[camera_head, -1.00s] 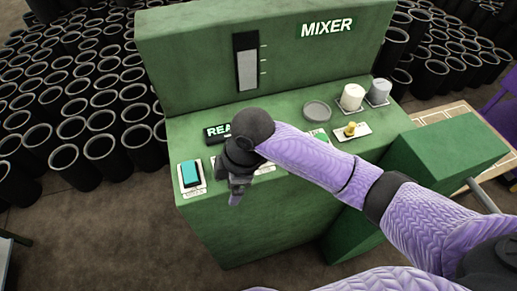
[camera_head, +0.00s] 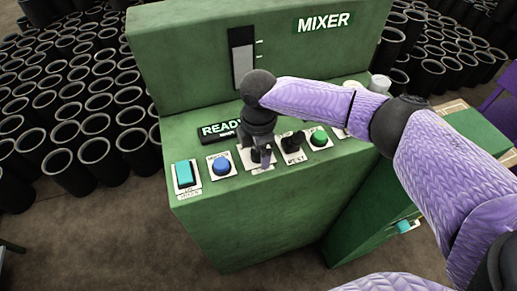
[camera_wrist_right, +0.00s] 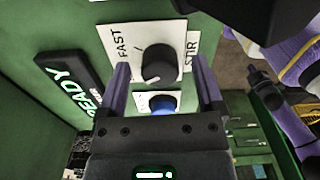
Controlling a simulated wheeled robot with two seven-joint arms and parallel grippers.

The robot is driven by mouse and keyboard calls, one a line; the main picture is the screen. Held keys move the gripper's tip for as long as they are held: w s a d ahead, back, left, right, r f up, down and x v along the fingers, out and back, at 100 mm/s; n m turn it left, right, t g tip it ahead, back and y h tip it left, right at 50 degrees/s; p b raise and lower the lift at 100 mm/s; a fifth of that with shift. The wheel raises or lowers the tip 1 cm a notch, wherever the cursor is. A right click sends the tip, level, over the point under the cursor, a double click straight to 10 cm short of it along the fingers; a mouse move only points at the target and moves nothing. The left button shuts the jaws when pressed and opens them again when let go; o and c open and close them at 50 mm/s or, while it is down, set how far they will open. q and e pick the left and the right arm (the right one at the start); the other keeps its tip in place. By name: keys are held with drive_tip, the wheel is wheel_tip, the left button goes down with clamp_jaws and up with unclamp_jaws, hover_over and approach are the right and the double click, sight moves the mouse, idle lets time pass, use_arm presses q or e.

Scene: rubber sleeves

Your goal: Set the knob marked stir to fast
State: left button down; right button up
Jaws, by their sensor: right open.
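The stir knob (camera_wrist_right: 158,62) is a round dark knob on a white plate marked FAST and STIR in the right wrist view. A light pointer mark shows on its lower-left side, away from the word FAST at the plate's upper left. My right gripper (camera_wrist_right: 160,66) is open, with one finger on each side of the knob; I cannot tell if they touch it. In the head view my right gripper (camera_head: 262,153) is over the stir plate (camera_head: 246,157) and hides most of the knob. My left gripper is not in view.
On the green mixer panel, a blue button (camera_head: 221,166) and a teal switch (camera_head: 185,174) are to the left. A black knob (camera_head: 293,141) and a green button (camera_head: 319,138) are close on the right. The READY display (camera_head: 221,130) is behind.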

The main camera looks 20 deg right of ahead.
clamp_jaws()
idle(0.3)
